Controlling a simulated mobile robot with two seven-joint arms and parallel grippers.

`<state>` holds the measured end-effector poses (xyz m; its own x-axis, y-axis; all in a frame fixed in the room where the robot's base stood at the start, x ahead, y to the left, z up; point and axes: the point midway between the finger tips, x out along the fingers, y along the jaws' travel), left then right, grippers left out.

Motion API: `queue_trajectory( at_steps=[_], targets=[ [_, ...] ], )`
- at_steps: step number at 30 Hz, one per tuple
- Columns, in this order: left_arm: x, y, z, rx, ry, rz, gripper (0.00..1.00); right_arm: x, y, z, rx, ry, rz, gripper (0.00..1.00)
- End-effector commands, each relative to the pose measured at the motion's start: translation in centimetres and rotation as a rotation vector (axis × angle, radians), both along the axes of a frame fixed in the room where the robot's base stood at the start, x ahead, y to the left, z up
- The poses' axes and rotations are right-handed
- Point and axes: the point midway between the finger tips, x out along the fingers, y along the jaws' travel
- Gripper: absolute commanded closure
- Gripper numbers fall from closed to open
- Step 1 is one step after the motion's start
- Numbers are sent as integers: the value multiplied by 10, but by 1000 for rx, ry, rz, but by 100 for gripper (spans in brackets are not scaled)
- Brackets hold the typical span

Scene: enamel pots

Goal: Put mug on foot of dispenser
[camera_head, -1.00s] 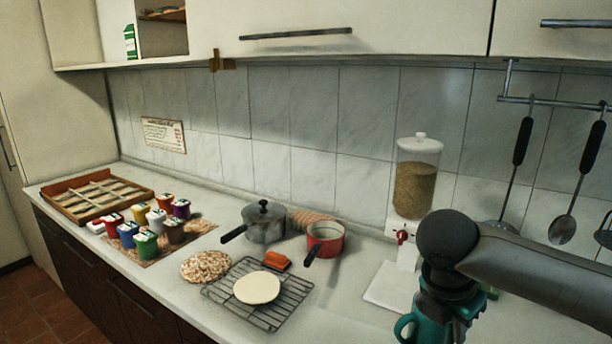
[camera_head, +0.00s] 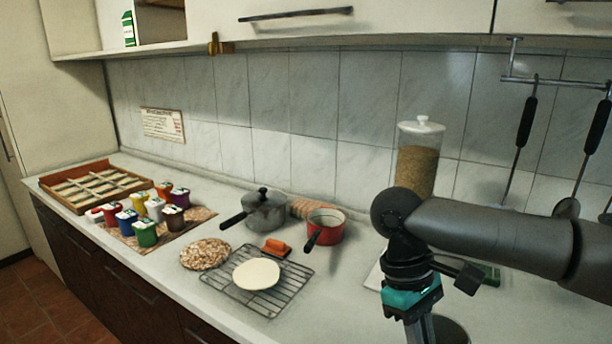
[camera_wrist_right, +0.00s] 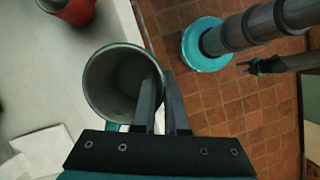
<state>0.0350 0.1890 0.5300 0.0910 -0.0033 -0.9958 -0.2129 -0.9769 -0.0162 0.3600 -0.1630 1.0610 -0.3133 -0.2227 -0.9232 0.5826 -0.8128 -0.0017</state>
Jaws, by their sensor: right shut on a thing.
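The teal mug (camera_wrist_right: 92,98), grey inside, hangs in my right gripper (camera_wrist_right: 163,98) in the right wrist view. One finger is inside the mug and the other outside, pinching its wall. In the head view my right gripper (camera_head: 420,328) points down at the bottom edge, with part of the mug (camera_head: 455,330) beside it. The dispenser (camera_head: 416,165) has a clear, grain-filled container and white lid. My wrist hides its lower part; only a sliver of its white foot (camera_head: 373,277) shows. My left gripper (camera_wrist_right: 248,67) seems to show small over the floor; its jaws are unclear.
A red saucepan (camera_head: 325,228), a grey lidded pot (camera_head: 264,210) and a wire rack (camera_head: 262,295) with a pale disc stand left of the arm. Several coloured jars (camera_head: 146,233) are further left. In the right wrist view, the counter's edge (camera_wrist_right: 143,30) runs close by the mug.

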Motion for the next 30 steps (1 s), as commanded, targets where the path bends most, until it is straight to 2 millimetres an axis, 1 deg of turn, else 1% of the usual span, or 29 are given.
queue_trajectory(
  at_steps=[1,6,12,18,30],
  targets=[
    [0,0,-3,0,0,0,50,-3,1,-1,0,-2,-79,100],
    [0,0,-8,0,0,0,50,-15,6,-3,0,-2,-343,100],
    [0,0,-11,0,0,0,50,-24,9,-3,0,-2,-552,100],
    [0,0,-12,0,-1,0,50,-28,11,-3,0,0,-622,100],
    [0,0,-12,0,-1,0,50,-28,12,-3,0,0,-622,100]
  ],
)
